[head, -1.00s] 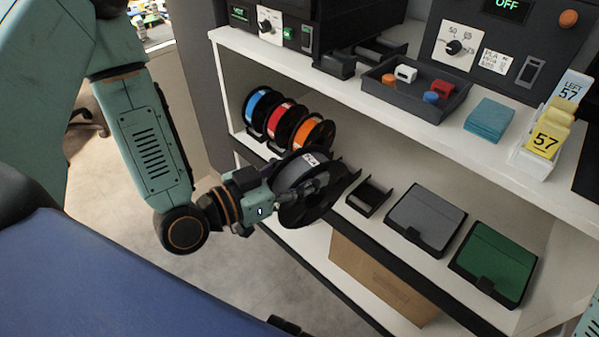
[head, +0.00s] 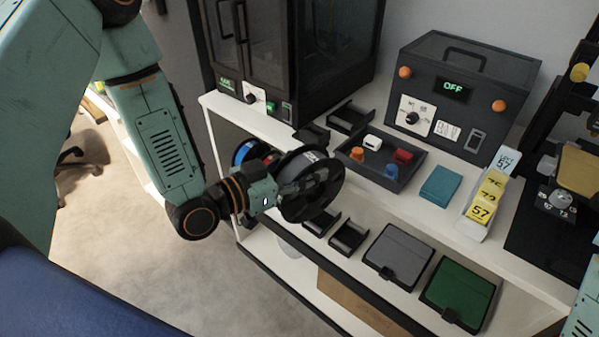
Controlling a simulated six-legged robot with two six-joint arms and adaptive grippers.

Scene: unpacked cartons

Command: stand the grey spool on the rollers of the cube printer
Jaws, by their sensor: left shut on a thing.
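My left gripper (head: 288,190) is shut on the grey spool (head: 326,178), a reel with black flanges, a grey winding and a small white label. It holds the spool on edge in front of the shelf unit, above the lower shelf, with fingers covering part of it. The cube printer (head: 262,60) is the black cabinet with front doors on the upper shelf. Two black roller holders stand beside it: one (head: 352,118) near its right front corner and a smaller-looking one (head: 312,134), partly hidden, nearer the edge. Both look empty. My right gripper is out of frame.
A blue spool (head: 243,152) shows behind my left gripper. Two empty holders (head: 349,238) sit on the lower shelf, beside a grey case (head: 393,252) and a green case (head: 458,288). A dark tray (head: 382,172) of small parts stands right of the upper rollers.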

